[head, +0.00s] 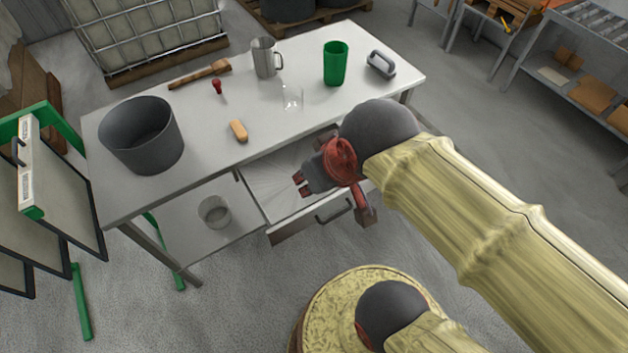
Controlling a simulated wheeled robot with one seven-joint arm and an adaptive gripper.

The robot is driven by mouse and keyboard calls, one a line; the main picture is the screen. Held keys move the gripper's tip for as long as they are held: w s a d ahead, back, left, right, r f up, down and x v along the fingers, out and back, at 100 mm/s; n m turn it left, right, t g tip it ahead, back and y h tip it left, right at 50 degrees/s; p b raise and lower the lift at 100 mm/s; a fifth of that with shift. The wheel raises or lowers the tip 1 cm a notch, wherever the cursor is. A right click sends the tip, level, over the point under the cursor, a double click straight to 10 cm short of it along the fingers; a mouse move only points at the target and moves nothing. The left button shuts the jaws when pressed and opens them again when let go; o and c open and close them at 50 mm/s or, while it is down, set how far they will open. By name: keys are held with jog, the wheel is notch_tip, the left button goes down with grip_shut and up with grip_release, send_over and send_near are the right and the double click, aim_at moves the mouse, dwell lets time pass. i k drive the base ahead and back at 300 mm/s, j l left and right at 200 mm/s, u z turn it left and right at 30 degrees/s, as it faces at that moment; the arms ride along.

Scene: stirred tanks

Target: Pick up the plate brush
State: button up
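A long wooden tool (200,74) with a wider head at its right end lies at the back left of the white table; it looks like a brush, but its bristles cannot be made out. A grey block with a loop handle (381,64) lies at the back right corner; I cannot tell which of the two is the plate brush. My gripper (300,184) is over the open drawer (283,232) at the table's front, well apart from both. Its two red fingertips are spread with nothing between them.
On the table (196,185) stand a grey tub (142,140), a metal jug (264,58), a green cup (335,64) and a clear glass (292,98). A tan block (238,130) and a small red-handled item (217,86) lie there. A drum (325,300) stands in front.

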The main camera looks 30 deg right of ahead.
aim_at(386, 65)
jog(key=z, duration=1.25)
